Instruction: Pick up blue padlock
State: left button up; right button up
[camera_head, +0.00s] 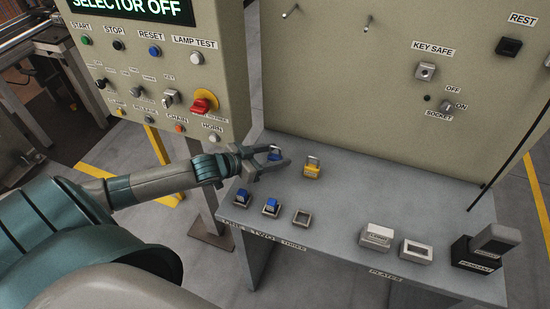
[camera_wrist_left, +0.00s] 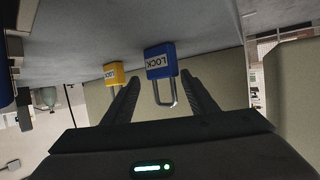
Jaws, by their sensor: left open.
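The blue padlock (camera_head: 274,154) stands on the grey shelf (camera_head: 345,205), partly hidden by my left gripper (camera_head: 284,156) in the head view. In the left wrist view, which looks upside down, the blue padlock (camera_wrist_left: 160,60) has a "LOCK" label and a metal shackle. There, the two fingers of my left gripper (camera_wrist_left: 160,77) are spread on either side of the shackle, with a gap on each side. The gripper is open and empty. My right gripper is in neither view.
A yellow padlock (camera_head: 312,168) stands just right of the blue one; it also shows in the left wrist view (camera_wrist_left: 113,74). Blue blocks (camera_head: 271,206) sit in holders at the shelf's front left. A control panel (camera_head: 150,70) rises behind my left arm. The shelf's middle is clear.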

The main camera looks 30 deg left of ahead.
pick_arm(q)
jog(key=shift+w+f, duration=0.1)
jog(key=shift+w, duration=0.1)
jog(key=shift+w+d, duration=0.1)
jog(key=shift+p+x, duration=0.6)
jog(key=shift+x, duration=1.85)
jog(key=c, duration=1)
